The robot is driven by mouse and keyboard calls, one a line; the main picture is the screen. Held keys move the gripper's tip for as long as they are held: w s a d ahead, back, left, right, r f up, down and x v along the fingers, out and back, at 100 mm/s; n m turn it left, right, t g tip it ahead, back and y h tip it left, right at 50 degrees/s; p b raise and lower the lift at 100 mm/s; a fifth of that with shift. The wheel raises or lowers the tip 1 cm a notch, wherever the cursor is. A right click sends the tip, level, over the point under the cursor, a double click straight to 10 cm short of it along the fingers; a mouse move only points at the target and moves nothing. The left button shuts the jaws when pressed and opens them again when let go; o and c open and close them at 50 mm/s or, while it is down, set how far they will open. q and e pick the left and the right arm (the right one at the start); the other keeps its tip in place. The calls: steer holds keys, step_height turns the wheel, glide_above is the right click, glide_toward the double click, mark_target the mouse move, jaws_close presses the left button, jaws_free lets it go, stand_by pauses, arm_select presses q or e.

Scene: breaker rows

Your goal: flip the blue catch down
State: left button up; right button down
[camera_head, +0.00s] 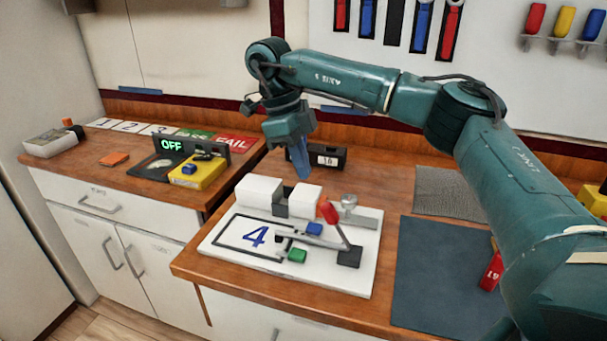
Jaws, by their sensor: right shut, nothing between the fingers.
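A small blue catch (314,229) sits on the fixture on a white board (215,240) marked with a blue 4. A red-handled lever (328,212) rises beside the catch, and a green block (297,255) lies in front of it. My right gripper (301,162) points down, shut and empty, above and behind the board's white blocks (259,194). It is apart from the catch, which is lower and nearer. Whether the catch is up or down is too small to tell. My left gripper is not in view.
A small black box (327,156) stands behind the gripper. A dark mat (435,270) with a red tag (491,271) lies right of the board. A yellow box (198,172) and a sign reading OFF (171,145) stand on the left counter, across a gap.

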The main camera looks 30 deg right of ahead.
glide_toward(303, 228)
steer(key=s+d+f, duration=0.2)
steer(key=f, duration=0.1)
steer(key=s+d+f, duration=0.1)
steer(key=f, duration=0.1)
steer(key=shift+s+d, duration=0.1)
steer(key=shift+s, duration=0.25)
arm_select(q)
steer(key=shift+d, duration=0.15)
arm_select(e)
steer(key=shift+f, duration=0.1)
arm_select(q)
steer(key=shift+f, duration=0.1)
arm_select(e)
steer(key=shift+w+f, duration=0.15)
steer(key=shift+f, duration=0.15)
steer(key=shift+w+a+f+b, duration=0.45)
steer(key=shift+w+a+f, duration=0.1)
steer(key=shift+a+f, duration=0.15)
steer(key=shift+w+r, duration=0.1)
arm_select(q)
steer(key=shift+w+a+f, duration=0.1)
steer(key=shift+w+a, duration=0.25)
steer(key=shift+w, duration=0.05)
